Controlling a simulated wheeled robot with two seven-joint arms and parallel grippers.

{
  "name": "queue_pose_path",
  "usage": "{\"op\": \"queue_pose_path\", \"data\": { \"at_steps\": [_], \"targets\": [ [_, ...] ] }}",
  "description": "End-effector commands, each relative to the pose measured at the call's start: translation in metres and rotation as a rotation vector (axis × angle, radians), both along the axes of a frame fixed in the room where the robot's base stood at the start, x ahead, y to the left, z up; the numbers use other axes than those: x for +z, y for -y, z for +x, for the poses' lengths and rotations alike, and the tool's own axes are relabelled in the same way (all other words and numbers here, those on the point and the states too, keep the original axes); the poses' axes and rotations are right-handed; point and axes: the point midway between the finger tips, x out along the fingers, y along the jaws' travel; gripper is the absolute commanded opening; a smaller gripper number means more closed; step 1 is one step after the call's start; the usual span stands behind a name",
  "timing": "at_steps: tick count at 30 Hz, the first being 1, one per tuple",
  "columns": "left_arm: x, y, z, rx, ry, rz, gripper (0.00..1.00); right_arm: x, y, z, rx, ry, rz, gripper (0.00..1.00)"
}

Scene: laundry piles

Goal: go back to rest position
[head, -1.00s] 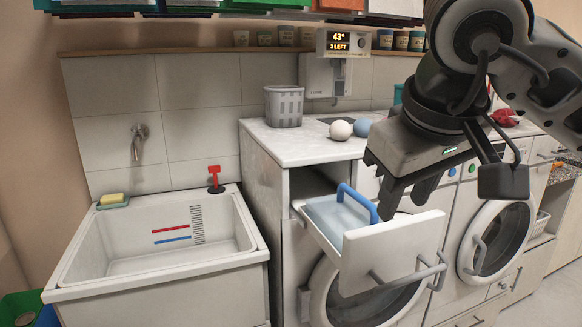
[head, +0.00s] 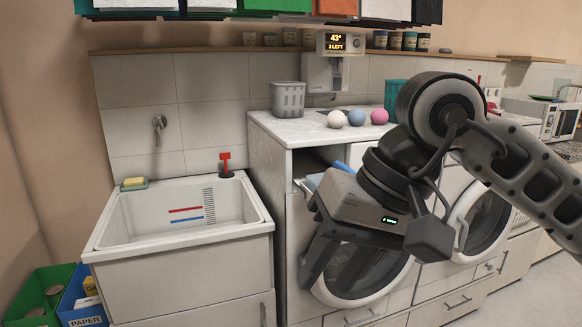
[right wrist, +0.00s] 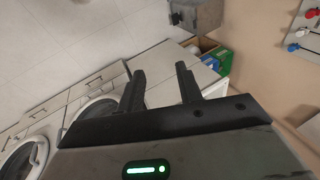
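My right gripper (head: 312,268) hangs in front of the washing machines in the head view, pointing down and to the left. In the right wrist view its two dark fingers (right wrist: 161,88) are spread apart with nothing between them. My left gripper is in neither view. Behind my right gripper is a detergent drawer (head: 301,185), with a bit of blue (head: 342,166) showing; my gripper hides most of it, so how far it is open cannot be told.
A white sink (head: 180,236) stands at left, with green and blue bins (head: 83,300) on the floor. The counter (head: 290,130) holds a grey basket (head: 288,99) and white, blue and pink balls (head: 379,116). A washer door (head: 362,268) is close behind my gripper.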

Motion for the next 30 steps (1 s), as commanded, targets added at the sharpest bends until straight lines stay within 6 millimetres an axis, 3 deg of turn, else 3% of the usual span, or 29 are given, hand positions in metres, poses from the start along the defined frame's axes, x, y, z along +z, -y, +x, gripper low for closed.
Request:
{"op": "queue_pose_path", "data": {
  "at_steps": [3, 6, 9, 11, 14, 16, 20, 21, 24, 26, 30],
  "targets": [
    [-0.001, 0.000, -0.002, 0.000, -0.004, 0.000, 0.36, -0.014, -0.031, -0.023, -0.050, -0.228, 0.179, 0.35],
    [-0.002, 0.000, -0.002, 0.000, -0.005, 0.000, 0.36, -0.017, -0.059, -0.047, -0.127, -0.507, 0.360, 0.35],
    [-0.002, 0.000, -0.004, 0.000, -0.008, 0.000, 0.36, -0.005, -0.084, -0.066, -0.253, -0.911, 0.568, 0.35],
    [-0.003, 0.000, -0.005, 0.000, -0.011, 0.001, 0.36, 0.007, -0.092, -0.068, -0.346, -1.195, 0.682, 0.35],
    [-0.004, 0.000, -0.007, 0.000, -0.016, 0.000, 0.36, 0.023, -0.091, -0.053, -0.510, -1.693, 0.830, 0.35],
    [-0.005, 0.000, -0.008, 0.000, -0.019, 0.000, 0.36, 0.025, -0.081, -0.030, -0.623, -2.062, 0.906, 0.35],
    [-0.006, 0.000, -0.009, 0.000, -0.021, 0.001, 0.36, -0.010, -0.046, 0.022, -0.802, -2.783, 0.985, 0.35],
    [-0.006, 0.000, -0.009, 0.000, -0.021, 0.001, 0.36, -0.031, -0.032, 0.036, 0.770, 2.754, -0.907, 0.35],
    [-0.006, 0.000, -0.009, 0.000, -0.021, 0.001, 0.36, -0.097, 0.002, 0.058, 0.579, 2.337, -0.650, 0.35],
    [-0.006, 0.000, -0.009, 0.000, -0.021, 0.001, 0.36, -0.139, 0.021, 0.061, 0.472, 2.113, -0.537, 0.35],
    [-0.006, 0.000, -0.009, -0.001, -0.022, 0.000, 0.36, -0.238, 0.057, 0.040, 0.235, 1.634, -0.340, 0.35]
  ]
}}
